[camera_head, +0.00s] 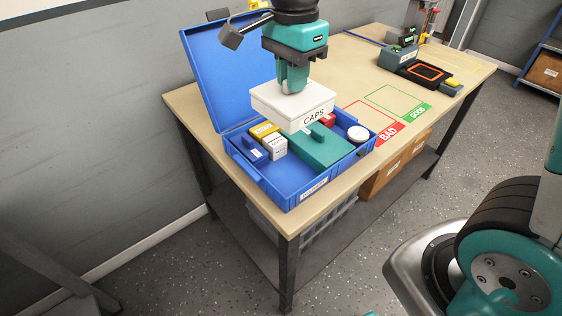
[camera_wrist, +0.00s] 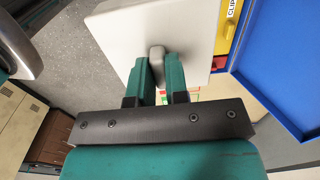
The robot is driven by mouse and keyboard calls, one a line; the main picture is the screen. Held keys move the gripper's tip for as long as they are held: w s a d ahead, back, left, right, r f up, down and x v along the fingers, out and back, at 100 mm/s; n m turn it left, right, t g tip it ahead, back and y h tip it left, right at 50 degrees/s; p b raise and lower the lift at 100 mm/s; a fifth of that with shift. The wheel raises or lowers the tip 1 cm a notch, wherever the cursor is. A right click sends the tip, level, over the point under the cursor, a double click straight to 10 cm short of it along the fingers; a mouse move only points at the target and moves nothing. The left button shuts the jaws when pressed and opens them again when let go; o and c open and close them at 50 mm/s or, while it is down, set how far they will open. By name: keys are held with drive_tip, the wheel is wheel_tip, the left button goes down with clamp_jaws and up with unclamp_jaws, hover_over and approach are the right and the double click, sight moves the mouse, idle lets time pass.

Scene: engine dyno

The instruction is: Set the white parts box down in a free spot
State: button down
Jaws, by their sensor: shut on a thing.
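My gripper (camera_head: 292,86) is shut on the knob on the box's lid. In the wrist view my gripper (camera_wrist: 158,80) holds that grey-white knob between its two teal fingers, with the white box (camera_wrist: 145,32) beyond them. The blue case (camera_head: 295,196) stands on the workbench (camera_head: 271,219) with its lid raised at the back. The box hides part of the case's inside.
In the case are a yellow box (camera_head: 264,130), a small white box (camera_head: 279,147), a blue box (camera_head: 252,149), a teal box (camera_head: 318,149), a red item (camera_head: 327,119) and a round white tin (camera_head: 358,134). Empty red BAD (camera_head: 389,132) and green GOOD (camera_head: 418,112) areas lie right. A device (camera_head: 424,72) stands beyond.

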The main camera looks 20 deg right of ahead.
drive_tip(key=shift+w+a+f, duration=0.1)
drive_tip(key=shift+f, duration=0.2)
wheel_tip(320, 180, down, 19)
drive_tip(key=shift+f+b, duration=0.1)
drive_tip(key=shift+b, duration=0.4)
drive_tip(key=c, duration=1.6)
unclamp_jaws()
drive_tip(key=shift+f, duration=0.1)
drive_tip(key=o, duration=0.5)
